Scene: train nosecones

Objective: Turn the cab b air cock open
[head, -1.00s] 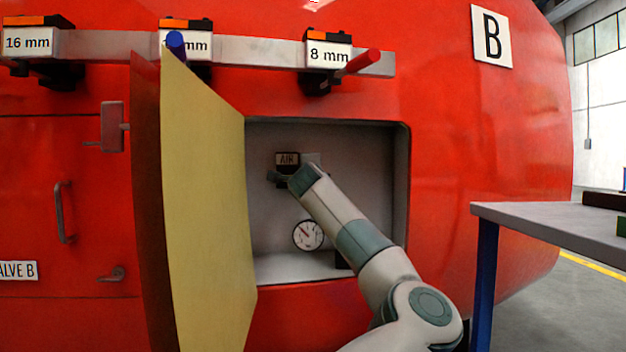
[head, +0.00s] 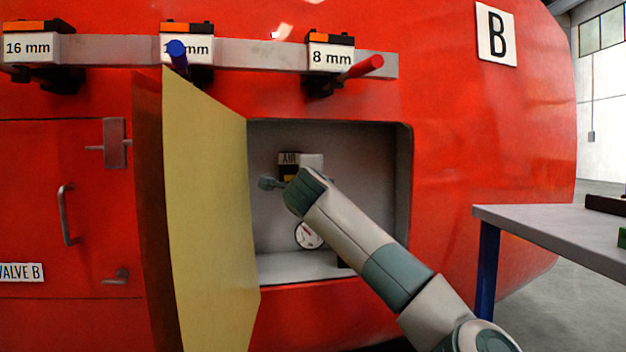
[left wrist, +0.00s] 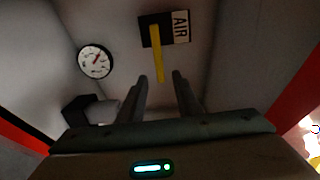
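The air cock (head: 290,170), a dark block with a yellow part and an AIR label, is on the back wall of the open recess. In the left wrist view its yellow handle (left wrist: 158,60) runs from the block toward my left gripper (left wrist: 160,78). The two fingers are apart, with the handle's end appearing between their tips; I see no clear contact. In the head view the arm reaching in from the lower right appears to be my left one, by the matching recess. Its gripper (head: 272,183) is just below the label and partly hides the cock. My right gripper is not seen.
A round gauge (head: 308,235) is below the cock, partly covered by my arm. The open yellow door (head: 208,210) stands on the recess's left. A rail (head: 250,50) with size-labelled holders runs above. A grey table (head: 560,232) is at the right.

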